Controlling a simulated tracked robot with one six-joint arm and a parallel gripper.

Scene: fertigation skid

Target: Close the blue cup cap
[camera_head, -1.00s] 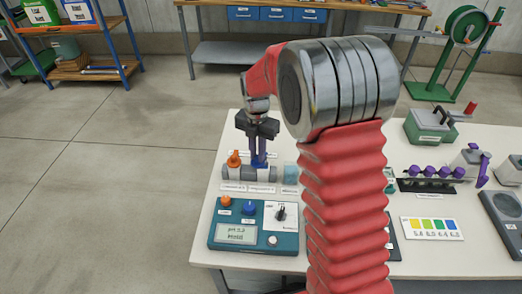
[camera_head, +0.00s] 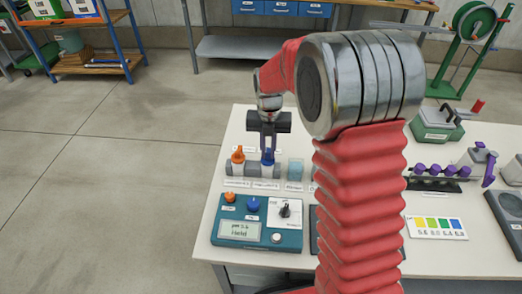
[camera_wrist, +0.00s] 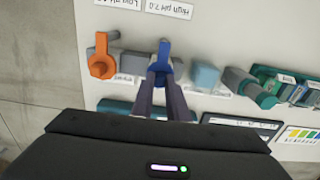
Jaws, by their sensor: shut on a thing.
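The blue cup cap (camera_head: 268,158) sits at the top of a pale cup in a grey holder (camera_head: 252,171) behind the teal meter. An orange cap (camera_head: 238,155) is just to its left. My gripper (camera_head: 268,150) reaches down from above with its narrow fingers shut on the blue cap. In the wrist view the fingertips (camera_wrist: 164,80) meet the near part of the blue cap (camera_wrist: 163,58), and the orange cap (camera_wrist: 101,60) stands apart to the left. The fingers partly hide the cap, so I cannot tell whether it is fully seated.
The teal meter (camera_head: 257,222) with orange and blue knobs lies in front of the holder. A translucent blue-green cup (camera_head: 295,170) is close on the right. Purple-capped vials (camera_head: 436,171) and a colour chart (camera_head: 435,228) lie farther right. My arm hides the bench middle.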

